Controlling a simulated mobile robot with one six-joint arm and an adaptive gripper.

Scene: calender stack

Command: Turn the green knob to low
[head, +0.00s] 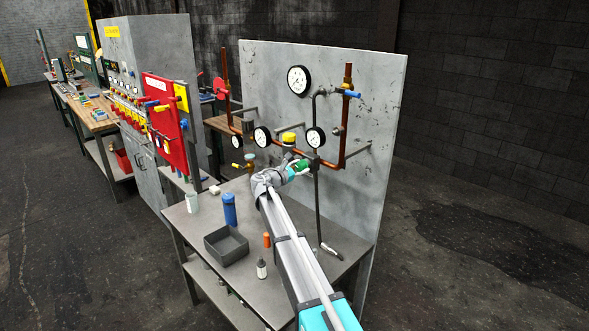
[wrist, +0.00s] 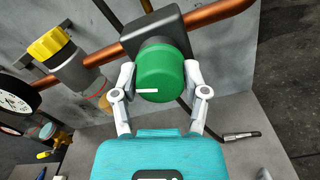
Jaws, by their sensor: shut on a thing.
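The green knob (wrist: 161,73) sits on a dark box-shaped body (wrist: 157,32) on the copper pipe. A white pointer line on the knob points to the left in the wrist view. My gripper (wrist: 160,80) has one finger on each side of the knob and is shut on it. In the head view the knob (head: 301,165) is partly hidden by my gripper (head: 296,169). No scale or low mark can be made out around the knob.
A yellow-capped valve (wrist: 57,50) is left of the knob, with pressure gauges (head: 262,137) on the grey panel (head: 375,110). The bench below holds a grey bin (head: 226,245), a blue bottle (head: 229,209), an orange item (head: 267,240) and a small bottle (head: 262,268).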

